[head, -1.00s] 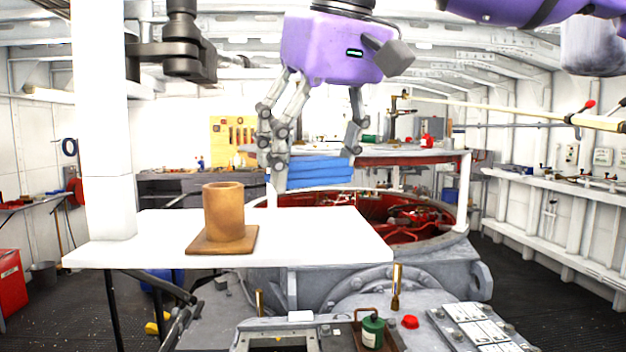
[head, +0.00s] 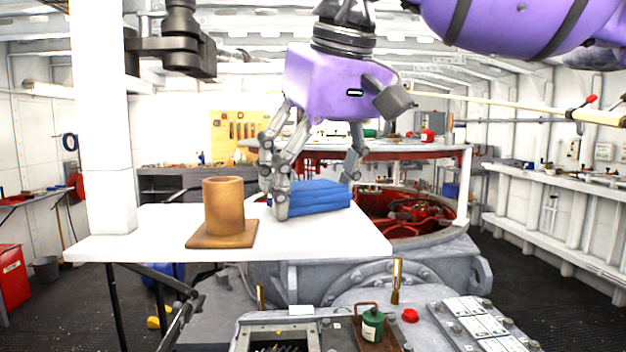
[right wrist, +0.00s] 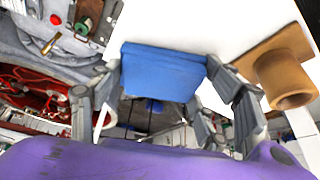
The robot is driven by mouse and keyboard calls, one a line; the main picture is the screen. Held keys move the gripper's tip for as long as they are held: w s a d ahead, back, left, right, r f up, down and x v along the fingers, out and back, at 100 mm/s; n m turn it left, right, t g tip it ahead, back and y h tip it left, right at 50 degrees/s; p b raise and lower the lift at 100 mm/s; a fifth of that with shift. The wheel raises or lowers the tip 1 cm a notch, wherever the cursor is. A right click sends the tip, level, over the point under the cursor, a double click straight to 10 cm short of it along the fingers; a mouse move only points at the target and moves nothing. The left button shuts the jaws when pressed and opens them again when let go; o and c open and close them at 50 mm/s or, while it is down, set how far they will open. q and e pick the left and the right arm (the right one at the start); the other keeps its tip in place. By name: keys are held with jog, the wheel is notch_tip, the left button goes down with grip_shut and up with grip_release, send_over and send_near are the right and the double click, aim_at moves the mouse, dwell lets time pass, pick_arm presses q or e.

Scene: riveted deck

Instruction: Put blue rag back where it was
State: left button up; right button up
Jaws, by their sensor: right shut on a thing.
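The blue rag (head: 318,199) is a folded stack at the right part of the white table (head: 330,238). My right gripper (head: 316,200) reaches down from above with its fingers on either side of the rag, shut on it. In the right wrist view the rag (right wrist: 160,72) lies between the fingers, over the white tabletop. The rag looks at or just above the table surface; I cannot tell whether it touches. My left gripper is not clearly seen; only a dark arm part shows at the upper left.
A brown cylindrical cup (head: 223,206) on a square brown base (head: 222,236) stands left of the rag. A white post (head: 105,150) rises at the table's left end. Behind the table's right side is a round opening with red machinery (head: 405,212). The table's front right is clear.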

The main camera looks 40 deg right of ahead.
jog(key=o, duration=1.3)
jog(key=shift+f, duration=0.25)
jog(key=shift+r, duration=0.15)
jog(key=shift+r, duration=0.25)
jog(key=v, duration=0.8)
jog(key=shift+s+d, duration=0.1)
jog(key=shift+s, duration=0.05)
